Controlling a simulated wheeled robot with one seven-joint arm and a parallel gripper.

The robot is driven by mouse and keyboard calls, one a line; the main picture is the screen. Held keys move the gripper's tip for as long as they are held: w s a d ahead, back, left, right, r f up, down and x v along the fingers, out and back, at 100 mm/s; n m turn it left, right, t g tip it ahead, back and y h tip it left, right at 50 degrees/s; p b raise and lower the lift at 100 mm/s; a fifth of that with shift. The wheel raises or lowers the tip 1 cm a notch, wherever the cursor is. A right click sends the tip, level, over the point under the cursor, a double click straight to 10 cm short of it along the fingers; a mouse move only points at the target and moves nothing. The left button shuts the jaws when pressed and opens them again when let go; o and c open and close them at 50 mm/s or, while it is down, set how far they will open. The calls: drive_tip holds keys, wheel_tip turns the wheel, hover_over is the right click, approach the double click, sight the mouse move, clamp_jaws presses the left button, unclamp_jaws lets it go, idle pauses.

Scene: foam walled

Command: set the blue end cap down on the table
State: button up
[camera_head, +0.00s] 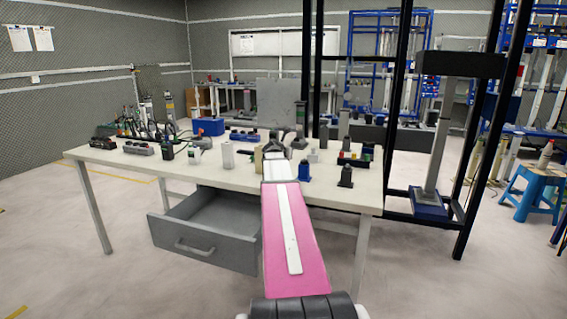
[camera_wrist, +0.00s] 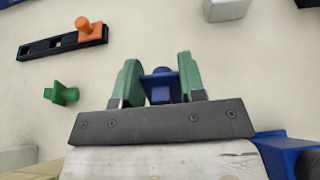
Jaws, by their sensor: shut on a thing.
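The blue end cap (camera_wrist: 160,86) is between the two green fingers of my gripper (camera_wrist: 158,82) in the wrist view. The fingers are shut on it, and its square top faces the camera. The pale table (camera_wrist: 100,70) lies beneath; I cannot tell whether the cap touches it. In the head view, my pink and white arm reaches over the table (camera_head: 230,177). It hides the cap and most of the gripper there.
In the wrist view, a green end cap (camera_wrist: 61,93) lies left of my gripper, and a black slotted rail (camera_wrist: 62,42) bears an orange cap (camera_wrist: 89,31). A white block (camera_wrist: 227,9) stands upper right. A grey drawer (camera_head: 208,236) hangs open under the table.

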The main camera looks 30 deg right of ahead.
drive_tip(key=shift+d+f, duration=0.15)
drive_tip(key=shift+f, duration=1.8)
drive_tip(key=shift+f, duration=0.15)
drive_tip(key=o, duration=0.9)
drive_tip(key=v, duration=1.2)
drive_tip(key=shift+r, duration=0.2)
